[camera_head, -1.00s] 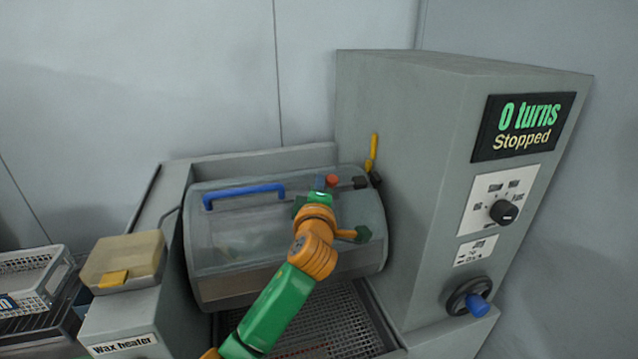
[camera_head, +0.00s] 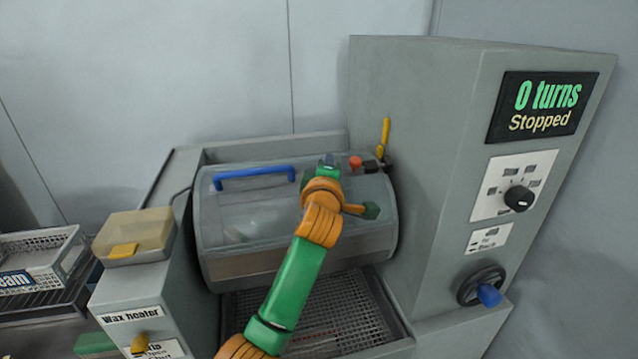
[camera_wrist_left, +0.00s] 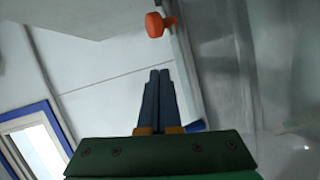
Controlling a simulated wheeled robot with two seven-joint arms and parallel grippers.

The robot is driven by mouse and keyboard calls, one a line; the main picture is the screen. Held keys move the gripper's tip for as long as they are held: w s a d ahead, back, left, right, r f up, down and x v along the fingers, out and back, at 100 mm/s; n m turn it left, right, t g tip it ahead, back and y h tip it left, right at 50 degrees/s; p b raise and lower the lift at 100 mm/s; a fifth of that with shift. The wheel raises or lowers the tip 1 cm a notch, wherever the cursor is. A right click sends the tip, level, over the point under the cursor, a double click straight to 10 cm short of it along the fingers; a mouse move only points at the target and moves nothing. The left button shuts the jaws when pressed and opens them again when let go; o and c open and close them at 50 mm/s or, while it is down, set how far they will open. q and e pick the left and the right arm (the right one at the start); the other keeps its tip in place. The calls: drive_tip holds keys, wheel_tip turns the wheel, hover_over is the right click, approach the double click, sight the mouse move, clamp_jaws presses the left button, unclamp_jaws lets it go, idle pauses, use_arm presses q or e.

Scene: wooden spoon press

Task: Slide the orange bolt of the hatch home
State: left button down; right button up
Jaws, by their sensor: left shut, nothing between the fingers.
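The hatch is a clear, curved drum lid (camera_head: 225,225) with a blue handle (camera_head: 254,174), and it looks closed. The bolt's orange knob (camera_head: 356,162) is at the lid's upper right edge, against or very near a black fitting (camera_head: 374,166). My left gripper (camera_head: 328,159) is shut and empty, to the left of the knob with a small gap. In the left wrist view the shut fingers (camera_wrist_left: 159,80) point toward the orange knob (camera_wrist_left: 156,25), apart from it. My left wrist covers part of the lid. My right gripper is out of view.
A tall grey housing (camera_head: 415,170) stands close on the right, with a display (camera_head: 543,107) reading "0 turns Stopped". A yellow lever (camera_head: 383,138) rises beside the bolt. A wax heater (camera_head: 135,235) stands left, with a white basket (camera_head: 40,255) beyond. A perforated tray (camera_head: 340,310) lies below the drum.

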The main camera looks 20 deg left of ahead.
use_arm(q)
drive_tip(key=b+v, duration=0.3)
drive_tip(key=v, duration=0.7)
drive_tip(key=shift+s+a, duration=0.3)
drive_tip(key=shift+s, duration=0.05)
drive_tip(key=shift+w+d, duration=0.1)
drive_tip(key=shift+w, duration=0.05)
